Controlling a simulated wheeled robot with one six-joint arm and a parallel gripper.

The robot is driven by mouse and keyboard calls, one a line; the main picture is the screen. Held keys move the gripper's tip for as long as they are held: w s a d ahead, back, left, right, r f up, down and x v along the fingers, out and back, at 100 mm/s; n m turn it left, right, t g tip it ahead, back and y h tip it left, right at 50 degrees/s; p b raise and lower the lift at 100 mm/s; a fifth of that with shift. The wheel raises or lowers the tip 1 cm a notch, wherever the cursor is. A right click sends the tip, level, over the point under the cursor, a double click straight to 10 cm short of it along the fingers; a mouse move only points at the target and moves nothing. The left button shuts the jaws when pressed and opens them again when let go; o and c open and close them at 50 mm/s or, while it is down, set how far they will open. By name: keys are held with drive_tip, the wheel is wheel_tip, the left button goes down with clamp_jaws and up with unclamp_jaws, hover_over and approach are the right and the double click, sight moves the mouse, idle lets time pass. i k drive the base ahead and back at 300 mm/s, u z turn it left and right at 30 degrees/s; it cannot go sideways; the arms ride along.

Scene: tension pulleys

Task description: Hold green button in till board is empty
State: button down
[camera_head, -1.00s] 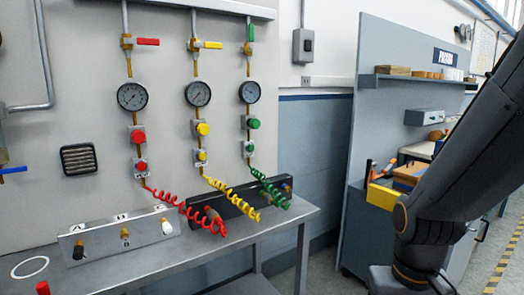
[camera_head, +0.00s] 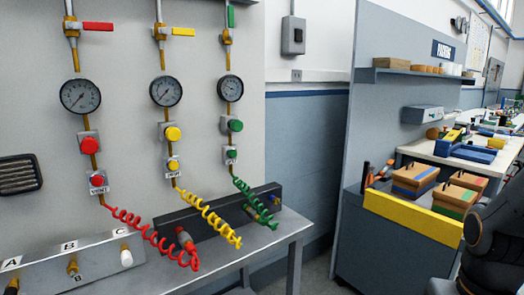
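A larger green button (camera_head: 235,126) sits on the wall panel below the right-hand gauge (camera_head: 230,88). A smaller green button (camera_head: 232,154) is below it. Nothing touches either one. A green coiled hose (camera_head: 252,203) runs down from this line to the table. The sloped metal board marked A, B and C (camera_head: 95,256) stands at the lower left, with brass fittings and a white cap (camera_head: 126,258) at C. Which board the task means, I cannot tell. My gripper is not in view; only part of my arm shows at the lower right edge.
Red buttons (camera_head: 90,146) and yellow buttons (camera_head: 173,134) sit on the neighbouring lines, with red (camera_head: 150,238) and yellow (camera_head: 208,215) hoses. A black bar (camera_head: 190,223) lies on the grey table (camera_head: 250,245).

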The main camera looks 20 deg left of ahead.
sight(233, 153)
drive_tip(key=z, duration=0.2)
drive_tip(key=i, duration=0.7)
drive_tip(key=u, duration=0.7)
drive_tip(key=i, duration=0.65)
drive_tip(key=u, duration=0.8)
